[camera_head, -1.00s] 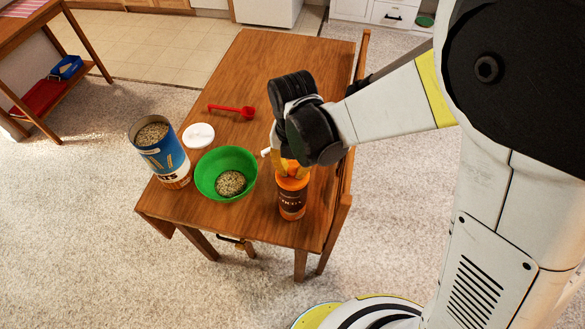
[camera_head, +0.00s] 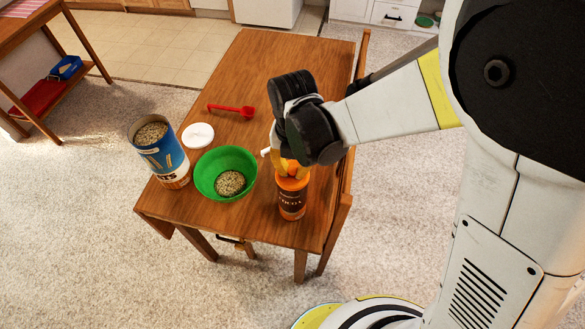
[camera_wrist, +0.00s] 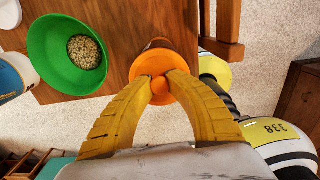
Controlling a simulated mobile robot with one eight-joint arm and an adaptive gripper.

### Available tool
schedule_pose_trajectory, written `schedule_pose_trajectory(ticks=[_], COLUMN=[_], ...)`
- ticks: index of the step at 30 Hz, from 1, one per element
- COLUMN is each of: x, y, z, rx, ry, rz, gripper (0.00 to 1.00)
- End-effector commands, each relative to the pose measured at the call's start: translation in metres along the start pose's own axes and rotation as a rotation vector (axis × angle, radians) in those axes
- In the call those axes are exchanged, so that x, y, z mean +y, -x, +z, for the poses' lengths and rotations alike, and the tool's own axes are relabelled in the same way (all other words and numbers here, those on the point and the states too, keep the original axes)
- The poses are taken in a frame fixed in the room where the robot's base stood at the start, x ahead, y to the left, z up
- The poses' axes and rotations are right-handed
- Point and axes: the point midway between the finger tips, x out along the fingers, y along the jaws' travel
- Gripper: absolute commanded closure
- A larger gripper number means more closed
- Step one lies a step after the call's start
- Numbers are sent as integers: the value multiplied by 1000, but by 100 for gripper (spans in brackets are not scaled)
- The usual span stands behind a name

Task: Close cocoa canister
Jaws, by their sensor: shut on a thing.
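The cocoa canister (camera_head: 291,204) stands upright near the front right corner of the wooden table, brown with an orange lid (camera_head: 292,182) on its top. The lid also shows in the wrist view (camera_wrist: 163,68), covering the canister's mouth, with the brown body partly hidden beyond it. My gripper (camera_head: 291,172) is above the canister, its yellow fingers pointing down. In the wrist view my gripper (camera_wrist: 161,88) is shut on the orange lid, a fingertip on each side of its raised middle. Whether the lid is fully seated I cannot tell.
A green bowl (camera_head: 211,177) with oats stands just left of the canister. An open blue oats canister (camera_head: 163,160), a white lid (camera_head: 198,135) and a red scoop (camera_head: 232,110) are on the table (camera_head: 285,62). A chair back (camera_head: 347,180) runs along the table's right edge.

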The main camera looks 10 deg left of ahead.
Motion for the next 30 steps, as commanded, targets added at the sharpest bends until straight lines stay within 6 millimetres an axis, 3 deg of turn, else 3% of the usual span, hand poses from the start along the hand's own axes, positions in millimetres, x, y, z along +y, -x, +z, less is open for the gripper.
schedule_pose_trajectory(ticks=[30], x=[0], y=[-8], z=[0], rx=[0], ry=[0], rz=[0], gripper=[100])
